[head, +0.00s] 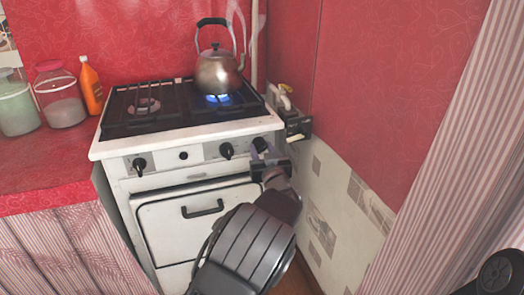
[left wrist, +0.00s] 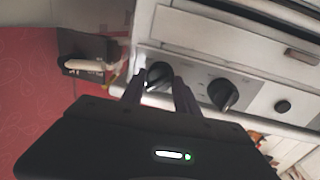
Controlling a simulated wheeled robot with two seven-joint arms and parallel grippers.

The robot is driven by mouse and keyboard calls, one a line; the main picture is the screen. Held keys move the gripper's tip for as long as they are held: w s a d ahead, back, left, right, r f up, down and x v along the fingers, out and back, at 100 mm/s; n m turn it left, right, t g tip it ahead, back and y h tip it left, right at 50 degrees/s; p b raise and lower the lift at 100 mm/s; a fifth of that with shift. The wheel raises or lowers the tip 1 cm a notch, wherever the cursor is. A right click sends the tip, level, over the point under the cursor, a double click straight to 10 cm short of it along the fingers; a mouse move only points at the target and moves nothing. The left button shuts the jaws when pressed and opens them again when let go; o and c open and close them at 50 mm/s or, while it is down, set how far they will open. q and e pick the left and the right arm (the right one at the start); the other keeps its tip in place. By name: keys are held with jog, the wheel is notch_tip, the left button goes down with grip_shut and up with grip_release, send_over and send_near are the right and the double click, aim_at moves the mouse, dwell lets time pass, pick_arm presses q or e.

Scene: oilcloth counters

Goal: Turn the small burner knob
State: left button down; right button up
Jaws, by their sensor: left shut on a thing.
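The white stove (head: 110,147) has a front panel with several black knobs. My left gripper (head: 263,157) is at the right end of this panel, shut on the rightmost knob (head: 260,144), which it partly hides. In the left wrist view, turned over, this knob (left wrist: 158,74) sits between the two fingers of my left gripper (left wrist: 158,90). A neighbouring knob (left wrist: 223,94) is clear of the fingers; it also shows in the head view (head: 227,151). My right gripper is not seen.
A metal kettle (head: 218,73) stands over a lit blue flame (head: 218,98). The oven door handle (head: 203,208) is below the panel. Two jars (head: 62,108) and an orange bottle (head: 91,86) stand on the left counter (head: 50,190). A tiled wall (head: 335,205) is close on the right.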

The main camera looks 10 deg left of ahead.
pick_arm(q)
jog(key=shift+f, duration=0.1)
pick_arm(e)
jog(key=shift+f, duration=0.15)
pick_arm(q)
jog(key=shift+f+n+b, duration=0.15)
jog(key=shift+n+b, duration=0.85)
jog(key=shift+b, duration=0.15)
jog(key=n+b, duration=0.4)
jog(key=shift+f+y, duration=0.15)
jog(key=shift+y, duration=0.15)
jog(key=shift+r+n+b, duration=0.2)
jog(key=shift+n+b, duration=1.2)
jog(key=shift+n, duration=0.2)
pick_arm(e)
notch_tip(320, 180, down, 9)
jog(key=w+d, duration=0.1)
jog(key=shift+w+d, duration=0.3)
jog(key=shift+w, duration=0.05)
pick_arm(q)
jog(key=c, duration=0.9)
grip_release()
jog(key=shift+d, duration=0.1)
